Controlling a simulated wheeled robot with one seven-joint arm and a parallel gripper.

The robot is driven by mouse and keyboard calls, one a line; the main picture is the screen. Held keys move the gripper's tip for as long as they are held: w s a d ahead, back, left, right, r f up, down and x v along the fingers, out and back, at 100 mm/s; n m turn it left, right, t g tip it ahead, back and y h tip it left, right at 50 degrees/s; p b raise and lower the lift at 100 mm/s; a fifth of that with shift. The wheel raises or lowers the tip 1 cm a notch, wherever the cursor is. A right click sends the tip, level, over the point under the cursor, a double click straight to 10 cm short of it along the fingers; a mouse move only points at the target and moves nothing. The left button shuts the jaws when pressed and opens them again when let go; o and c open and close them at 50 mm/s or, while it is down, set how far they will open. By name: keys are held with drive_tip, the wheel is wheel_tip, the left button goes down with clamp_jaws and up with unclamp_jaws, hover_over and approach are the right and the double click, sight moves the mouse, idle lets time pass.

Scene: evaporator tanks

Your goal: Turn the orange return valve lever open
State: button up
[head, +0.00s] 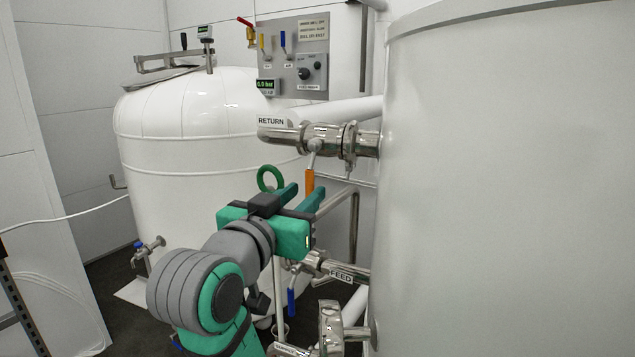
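The orange return valve lever (309,182) hangs straight down from a steel valve (316,146) on the pipe labelled RETURN (272,121). The pipe runs across to the large tank at right, so the lever stands crosswise to it. My gripper (305,190) is just below the valve with its two green fingers spread apart. The lever's lower end shows between the fingertips in the picture. I cannot tell whether it lies between them in depth, and no contact shows. The lever's lowest tip may be hidden by the gripper.
A large white tank (500,180) fills the right side. A smaller white tank (185,130) stands behind my arm. A blue lever (291,300) hangs below the FEED pipe (340,272). A grey control panel (293,57) with small levers is above the RETURN pipe.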

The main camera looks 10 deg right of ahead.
drive_tip(key=x, duration=0.7)
drive_tip(key=shift+w+d, duration=0.2)
drive_tip(key=shift+w, duration=0.1)
clamp_jaws()
